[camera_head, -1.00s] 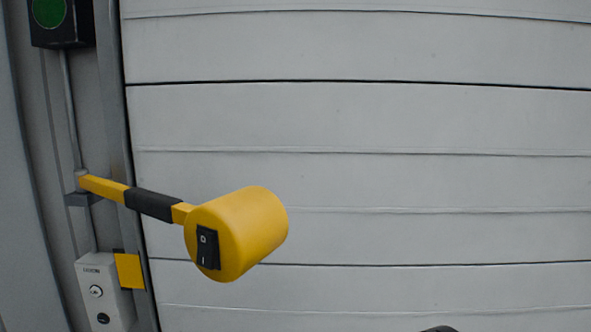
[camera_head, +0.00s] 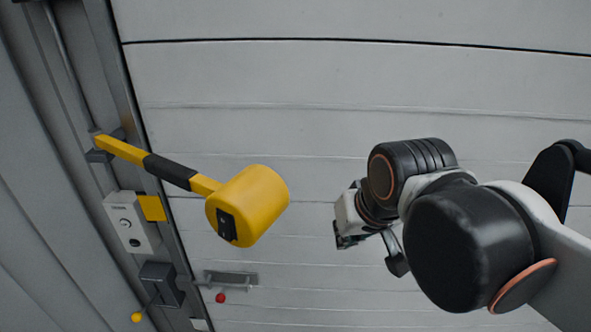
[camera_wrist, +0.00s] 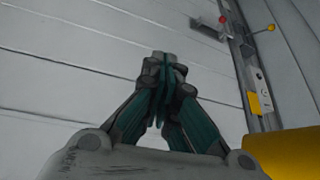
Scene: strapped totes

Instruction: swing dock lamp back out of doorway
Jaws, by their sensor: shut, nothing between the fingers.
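The dock lamp (camera_head: 258,200) is a yellow cylinder with a black rocker switch on its end. Its yellow arm (camera_head: 120,150) has a black grip sleeve (camera_head: 170,171) and runs from a bracket on the door frame, out in front of the grey door. My gripper (camera_head: 345,240) is to the right of the lamp head, apart from it, partly hidden by my own arm. In the wrist view my gripper (camera_wrist: 165,58) is shut with its fingers together and nothing between them. A yellow rounded surface, likely the lamp head (camera_wrist: 285,152), fills the lower right there.
The grey panelled door (camera_head: 300,75) spans the background. On its frame are a white key-switch box (camera_head: 130,222), a yellow tab (camera_head: 152,208) and a dark latch box (camera_head: 162,284) with a yellow ball knob (camera_head: 136,317). A door handle (camera_head: 231,279) and red knob (camera_head: 220,298) are lower down.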

